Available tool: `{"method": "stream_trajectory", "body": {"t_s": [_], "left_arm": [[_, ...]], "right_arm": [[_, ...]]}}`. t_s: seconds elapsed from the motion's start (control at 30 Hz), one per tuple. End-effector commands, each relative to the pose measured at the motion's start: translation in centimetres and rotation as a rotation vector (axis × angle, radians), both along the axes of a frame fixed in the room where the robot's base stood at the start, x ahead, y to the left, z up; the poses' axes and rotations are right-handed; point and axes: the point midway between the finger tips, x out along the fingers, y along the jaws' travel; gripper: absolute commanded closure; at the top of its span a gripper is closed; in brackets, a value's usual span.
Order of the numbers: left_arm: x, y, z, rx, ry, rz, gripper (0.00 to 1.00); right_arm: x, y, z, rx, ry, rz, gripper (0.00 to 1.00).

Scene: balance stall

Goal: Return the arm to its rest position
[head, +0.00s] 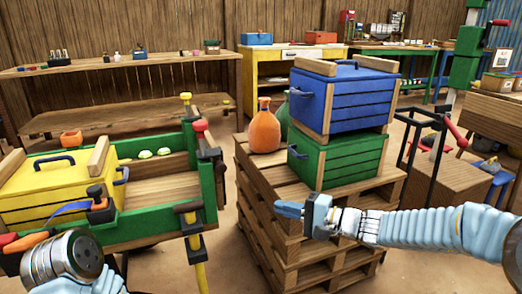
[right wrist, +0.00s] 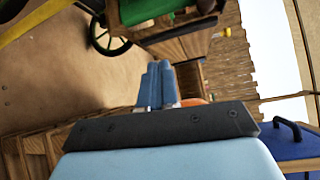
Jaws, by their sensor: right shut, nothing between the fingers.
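My right arm (head: 420,228) reaches in from the right edge of the head view, stretched across the front of the pallet stack. Its right gripper (head: 290,209) points left, in front of the stacked pallets. In the right wrist view the two blue fingers (right wrist: 156,84) are together with nothing between them. Part of my left arm (head: 65,258) shows at the lower left. Its gripper is not visible.
A pallet stack (head: 285,225) bears an orange vase (head: 265,130), a green crate (head: 340,160) and a blue crate (head: 345,100). A green cart (head: 150,225) with a yellow crate (head: 50,190) stands left. A black frame (head: 425,150) stands right. Floor shows between cart and pallets.

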Motion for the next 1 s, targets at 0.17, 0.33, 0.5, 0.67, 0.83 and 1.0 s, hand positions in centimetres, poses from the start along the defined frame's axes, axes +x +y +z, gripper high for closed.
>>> {"method": "stream_trajectory", "body": {"t_s": [0.17, 0.33, 0.5, 0.67, 0.83, 1.0], "left_arm": [[-0.1, -0.2, 2.1, -0.002, 0.000, -0.004, 0.57], [-0.2, -0.4, 4.2, -0.004, 0.001, -0.008, 0.57], [-0.3, -0.7, 6.3, -0.007, 0.002, -0.013, 0.57], [-0.4, -0.9, 7.2, -0.009, 0.003, -0.016, 0.57], [-0.4, -0.9, 7.3, -0.009, 0.003, -0.017, 0.57], [-0.4, -0.9, 7.2, -0.009, 0.003, -0.017, 0.57]], "right_arm": [[-4.2, 0.9, -13.4, -0.312, 0.305, 0.097, 1.00], [-12.2, -1.3, -25.9, -0.707, 0.511, 0.219, 1.00], [-19.8, -3.8, -33.5, -1.039, 0.468, 0.356, 1.00], [-22.9, -3.2, -35.6, -1.109, 0.335, 0.424, 1.00], [-23.8, -2.5, -36.0, -1.107, 0.276, 0.441, 1.00], [-23.8, -2.5, -36.1, -1.107, 0.273, 0.440, 1.00]]}}
